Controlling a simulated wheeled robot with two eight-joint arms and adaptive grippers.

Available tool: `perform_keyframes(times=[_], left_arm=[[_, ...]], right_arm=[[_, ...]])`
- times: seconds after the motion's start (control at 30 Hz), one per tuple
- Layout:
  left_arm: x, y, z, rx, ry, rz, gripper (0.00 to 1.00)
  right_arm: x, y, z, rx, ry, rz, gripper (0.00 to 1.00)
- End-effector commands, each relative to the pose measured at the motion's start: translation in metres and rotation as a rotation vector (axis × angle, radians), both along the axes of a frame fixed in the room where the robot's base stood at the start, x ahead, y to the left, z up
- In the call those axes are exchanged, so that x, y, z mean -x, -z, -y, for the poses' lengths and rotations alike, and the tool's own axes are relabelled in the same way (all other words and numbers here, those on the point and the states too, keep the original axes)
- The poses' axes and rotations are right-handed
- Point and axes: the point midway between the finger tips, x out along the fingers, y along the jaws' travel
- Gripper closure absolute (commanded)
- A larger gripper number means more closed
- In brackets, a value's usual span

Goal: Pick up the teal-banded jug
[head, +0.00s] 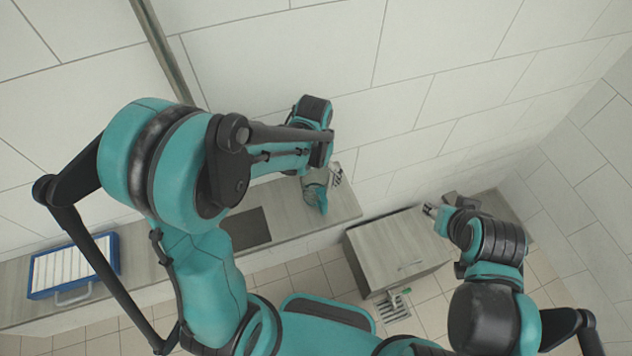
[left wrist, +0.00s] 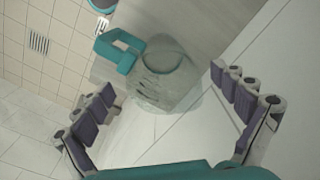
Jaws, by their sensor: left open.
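The jug is see-through with a teal handle; in the left wrist view the jug (left wrist: 172,85) lies between and beyond the two fingers of my left gripper (left wrist: 163,80). The fingers are spread wide, with space on both sides of the jug. Its teal handle points to the upper left there. In the head view the jug (head: 317,195) stands on the wood-grey counter, partly hidden by my left arm and gripper (head: 328,175). My right gripper (head: 434,210) is over the right-hand cabinet, away from the jug; its fingers are too small to read.
The counter (head: 285,222) runs along the tiled wall, with a dark panel (head: 246,229) set in it. A blue-framed white rack (head: 73,266) stands at the left. A lower wooden cabinet (head: 398,248) stands at the right. The wall is close behind the jug.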

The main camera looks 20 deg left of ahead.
Motion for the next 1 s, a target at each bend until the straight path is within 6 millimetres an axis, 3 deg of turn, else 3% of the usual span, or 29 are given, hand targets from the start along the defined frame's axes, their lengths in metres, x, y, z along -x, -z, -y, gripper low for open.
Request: perform_keyframes(times=[0.3,0.57,0.6,0.67,0.8,1.0], left_arm=[[-0.006,0.045,-0.001,0.000,0.000,0.000,0.03],[-0.006,0.049,-0.001,0.000,0.000,0.000,0.03],[-0.006,0.049,-0.001,0.000,0.000,0.000,0.06],[-0.006,0.049,-0.001,0.000,0.000,0.000,0.22],[-0.006,0.049,-0.001,0.000,0.000,0.000,0.59],[-0.006,0.049,-0.001,0.000,0.000,0.000,0.59]], right_arm=[[0.000,0.009,0.000,0.000,0.000,0.000,0.60],[0.000,0.008,0.000,0.000,0.000,0.000,0.60],[0.000,0.008,0.000,0.000,0.000,0.000,0.60],[0.000,0.008,0.000,0.000,0.000,0.000,0.60],[0.000,0.008,0.000,0.000,0.000,0.000,0.60],[0.000,0.008,0.000,0.000,0.000,0.000,0.60]])
